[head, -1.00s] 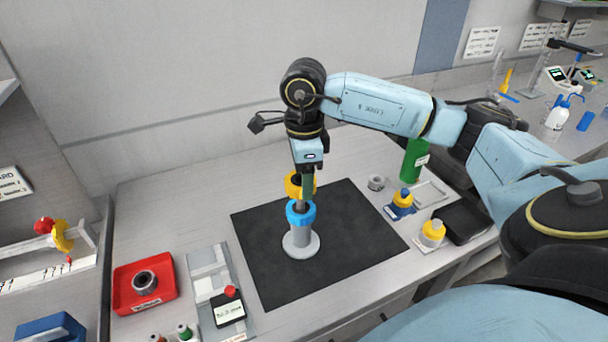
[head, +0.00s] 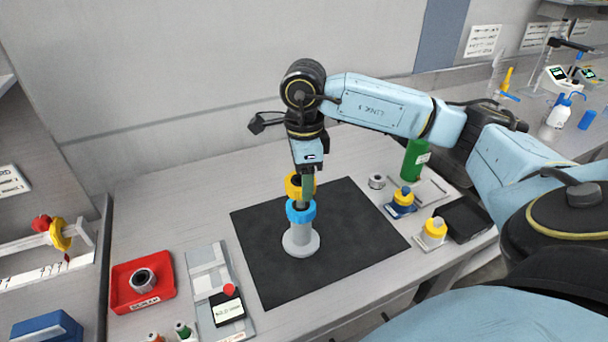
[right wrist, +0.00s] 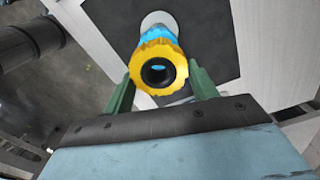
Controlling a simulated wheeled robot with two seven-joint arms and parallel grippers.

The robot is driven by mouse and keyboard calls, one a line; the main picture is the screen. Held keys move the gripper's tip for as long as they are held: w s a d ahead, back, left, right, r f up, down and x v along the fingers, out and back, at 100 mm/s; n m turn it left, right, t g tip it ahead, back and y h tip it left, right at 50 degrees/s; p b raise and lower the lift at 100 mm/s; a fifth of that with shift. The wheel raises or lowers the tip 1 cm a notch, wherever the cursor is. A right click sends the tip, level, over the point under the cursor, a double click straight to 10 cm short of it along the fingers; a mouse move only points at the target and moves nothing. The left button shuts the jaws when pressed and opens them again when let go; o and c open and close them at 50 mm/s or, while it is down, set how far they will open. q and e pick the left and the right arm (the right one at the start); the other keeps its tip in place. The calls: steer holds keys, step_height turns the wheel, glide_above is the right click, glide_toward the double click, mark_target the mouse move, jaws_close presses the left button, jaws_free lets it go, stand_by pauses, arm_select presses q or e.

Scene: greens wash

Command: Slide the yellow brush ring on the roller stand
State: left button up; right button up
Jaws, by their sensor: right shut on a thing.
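The yellow brush ring (head: 293,187) is held by my right gripper (head: 307,183), whose green fingers are shut on it. It is above the blue ring (head: 300,214) on the grey roller stand (head: 301,242). In the right wrist view, the yellow ring (right wrist: 147,80) sits between both fingers (right wrist: 160,86), with its dark bore facing the camera. The blue ring (right wrist: 158,30) shows behind it, and part of the stand's pale base (right wrist: 157,18) shows beyond. Whether the stand's post enters the yellow ring's bore is unclear. My left gripper is out of view.
The stand is on a black mat (head: 350,255). A red tray (head: 124,300) with a grey ring is at the left, beside a grey panel (head: 203,262). Yellow-topped containers (head: 434,232), a black tray (head: 466,222) and a green bottle (head: 413,160) are at the right.

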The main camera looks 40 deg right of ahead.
steer(key=shift+f+b, duration=1.5)
steer(key=shift+f, duration=0.45)
steer(key=o, duration=1.1)
steer(key=shift+c, duration=0.2)
step_height(320, 180, up, 14)
steer(key=p, duration=0.1)
steer(key=shift+f, duration=0.25)
